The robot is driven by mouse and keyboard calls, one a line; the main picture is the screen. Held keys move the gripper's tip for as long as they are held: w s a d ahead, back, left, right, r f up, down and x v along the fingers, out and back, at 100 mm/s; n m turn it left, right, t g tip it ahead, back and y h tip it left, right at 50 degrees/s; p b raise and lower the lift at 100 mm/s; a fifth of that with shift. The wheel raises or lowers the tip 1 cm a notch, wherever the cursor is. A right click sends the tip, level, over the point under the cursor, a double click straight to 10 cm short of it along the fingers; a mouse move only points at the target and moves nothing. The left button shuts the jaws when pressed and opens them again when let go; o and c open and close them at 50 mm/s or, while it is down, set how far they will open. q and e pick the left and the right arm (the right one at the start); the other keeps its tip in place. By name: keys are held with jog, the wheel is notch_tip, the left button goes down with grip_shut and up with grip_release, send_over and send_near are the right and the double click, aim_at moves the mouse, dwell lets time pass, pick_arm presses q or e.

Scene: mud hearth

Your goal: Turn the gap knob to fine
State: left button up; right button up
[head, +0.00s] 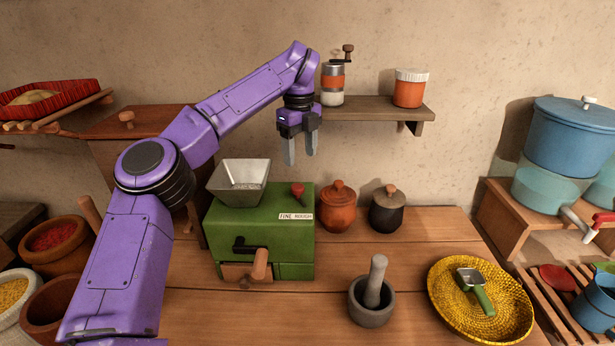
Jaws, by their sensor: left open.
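A green mill (270,235) stands on the wooden table, with a grey metal hopper (240,182) on its top left. The red gap knob (298,192) sits on the mill's top right, above a white label (296,216) that reads FINE at its left; the rest is too small to read surely. A dark crank with a wooden handle (259,264) is on the front. My left gripper (300,160) hangs above the knob, pointing down. Its fingers are apart and empty, and it does not touch the knob. My right gripper is not in view.
An orange lidded jar (338,208) and a dark jar (387,210) stand right of the mill. A mortar (371,302) and a yellow woven tray (445,300) are nearer. A wall shelf (385,110) holding a grinder is beside my gripper.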

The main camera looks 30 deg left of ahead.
aim_at(298, 186)
pick_arm(q)
jog(key=s+f, duration=0.1)
jog(key=f, duration=0.2)
jog(key=s+f, duration=0.1)
jog(key=f, duration=0.1)
jog(key=shift+s+a, duration=0.1)
jog(key=shift+s, duration=0.2)
jog(key=w+f, duration=0.2)
jog(key=f, duration=0.1)
jog(key=shift+f, duration=0.3)
jog(key=shift+s+r, duration=0.25)
jog(key=shift+s, duration=0.25)
jog(key=shift+c, duration=0.9)
jog(key=c, duration=0.9)
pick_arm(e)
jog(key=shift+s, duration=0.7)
